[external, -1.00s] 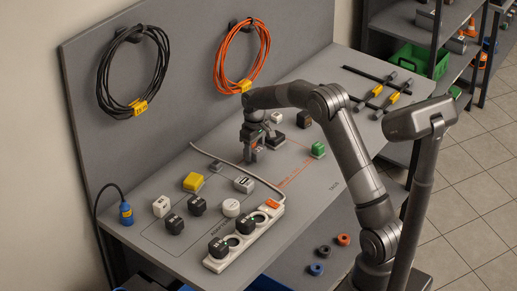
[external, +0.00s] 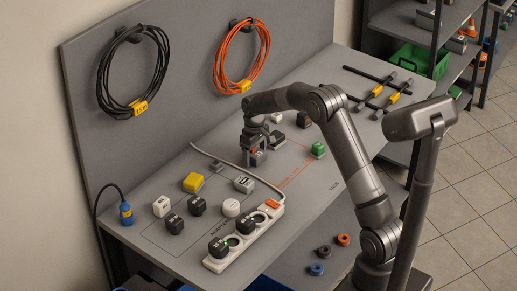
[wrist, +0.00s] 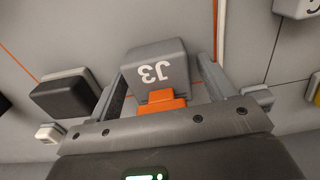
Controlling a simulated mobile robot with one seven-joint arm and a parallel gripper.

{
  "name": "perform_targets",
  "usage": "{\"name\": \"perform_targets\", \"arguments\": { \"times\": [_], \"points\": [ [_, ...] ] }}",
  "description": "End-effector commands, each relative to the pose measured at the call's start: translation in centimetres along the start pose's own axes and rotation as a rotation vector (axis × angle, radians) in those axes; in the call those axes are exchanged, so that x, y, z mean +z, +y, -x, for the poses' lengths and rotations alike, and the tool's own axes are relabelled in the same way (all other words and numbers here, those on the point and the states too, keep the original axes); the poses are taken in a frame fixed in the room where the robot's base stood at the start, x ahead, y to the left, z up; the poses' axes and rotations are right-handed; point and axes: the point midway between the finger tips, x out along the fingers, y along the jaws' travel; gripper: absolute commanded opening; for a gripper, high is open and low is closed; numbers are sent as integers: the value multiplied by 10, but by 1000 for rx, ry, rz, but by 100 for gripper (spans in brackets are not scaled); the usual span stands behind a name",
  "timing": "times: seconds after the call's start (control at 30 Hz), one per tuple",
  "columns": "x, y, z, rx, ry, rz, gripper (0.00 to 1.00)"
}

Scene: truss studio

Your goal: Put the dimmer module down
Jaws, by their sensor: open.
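A grey block marked "J3" with an orange tab (wrist: 160,68), which I take to be the dimmer module, sits between my fingers in the wrist view. In the external view the block is mostly hidden by the fingers and appears low at the bench top (external: 316,186). I cannot see its underside.
A dark block (wrist: 65,96) lies left of my fingers in the wrist view. A green block (external: 318,150) stands to the right. The white power strip (external: 262,229), a yellow block (external: 194,182) and several adapters stand nearer the front. Orange lines mark the bench.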

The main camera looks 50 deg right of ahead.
Motion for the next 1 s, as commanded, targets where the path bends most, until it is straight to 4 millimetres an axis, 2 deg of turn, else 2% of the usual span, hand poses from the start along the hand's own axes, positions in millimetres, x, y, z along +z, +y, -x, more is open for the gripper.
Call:
{"name": "perform_targets", "arguments": {
  "times": [0.17,0.5,0.6,0.77,0.87,1.0],
  "points": [
    [0,0,16,1,2,0,76],
    [-1,0,88,1,4,0,76],
    [-1,0,104,1,3,0,76],
    [0,0,120,1,2,0,76],
    [4,-4,130,3,8,1,76],
    [21,-24,157,13,39,4,76]
  ]
}}
